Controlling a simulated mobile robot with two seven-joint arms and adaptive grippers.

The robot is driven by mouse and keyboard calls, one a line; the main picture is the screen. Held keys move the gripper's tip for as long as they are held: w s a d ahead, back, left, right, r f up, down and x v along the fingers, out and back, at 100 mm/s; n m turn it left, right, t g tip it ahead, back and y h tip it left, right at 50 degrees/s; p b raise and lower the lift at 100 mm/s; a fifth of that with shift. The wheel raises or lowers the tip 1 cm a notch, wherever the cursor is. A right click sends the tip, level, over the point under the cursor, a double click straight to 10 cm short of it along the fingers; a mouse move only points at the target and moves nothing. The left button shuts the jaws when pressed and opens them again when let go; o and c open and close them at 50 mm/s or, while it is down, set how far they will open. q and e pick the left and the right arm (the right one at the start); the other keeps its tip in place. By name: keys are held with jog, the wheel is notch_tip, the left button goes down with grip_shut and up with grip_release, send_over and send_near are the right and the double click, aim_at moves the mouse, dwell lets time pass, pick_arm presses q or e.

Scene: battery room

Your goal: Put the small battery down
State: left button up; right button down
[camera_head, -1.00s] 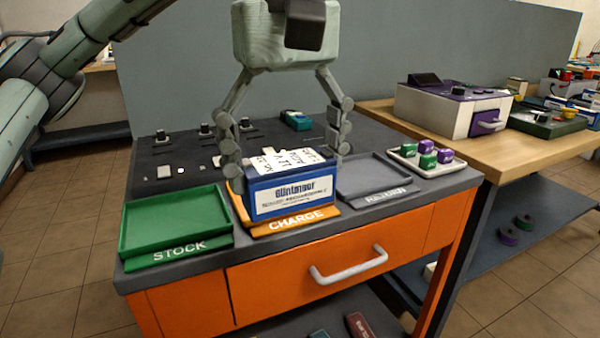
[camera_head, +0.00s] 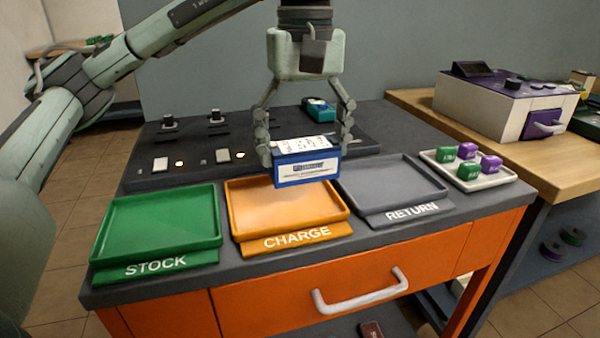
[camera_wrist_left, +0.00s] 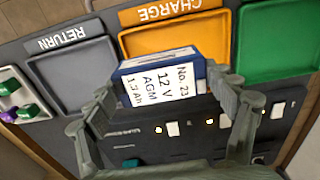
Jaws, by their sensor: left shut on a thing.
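My left gripper (camera_head: 305,143) is shut on the small battery (camera_head: 307,168), a blue block with a white label. It holds the battery upright by its two ends, over the back edge of the orange CHARGE tray (camera_head: 242,225) and the dark panel behind. In the left wrist view the battery (camera_wrist_left: 165,84) sits between the fingers (camera_wrist_left: 164,92), its label reading No. 23, 12 V, AGM. The CHARGE tray looks empty. The green STOCK tray (camera_head: 158,225) and the grey RETURN tray (camera_head: 392,182) on either side are also empty. My right gripper is not in view.
A dark panel with switches and small lights (camera_head: 180,150) lies behind the trays. A teal device (camera_head: 319,109) stands at its back. A white tray (camera_head: 490,184) with green and purple blocks is at right. A purple-and-white machine (camera_head: 492,103) stands on the wooden bench beyond.

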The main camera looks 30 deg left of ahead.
aim_at(301, 172)
pick_arm(q)
jog(key=shift+w+a+f, duration=0.65)
jog(key=shift+w+a, duration=0.05)
jog(key=shift+a, duration=0.05)
notch_tip(301, 172, down, 3)
jog(key=shift+f, duration=0.35)
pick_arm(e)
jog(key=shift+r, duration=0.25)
pick_arm(q)
jog(key=shift+f, duration=0.1)
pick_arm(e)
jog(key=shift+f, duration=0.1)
pick_arm(q)
jog(key=shift+f, duration=0.1)
jog(key=o, duration=1.4)
jog(key=shift+o, duration=1.2)
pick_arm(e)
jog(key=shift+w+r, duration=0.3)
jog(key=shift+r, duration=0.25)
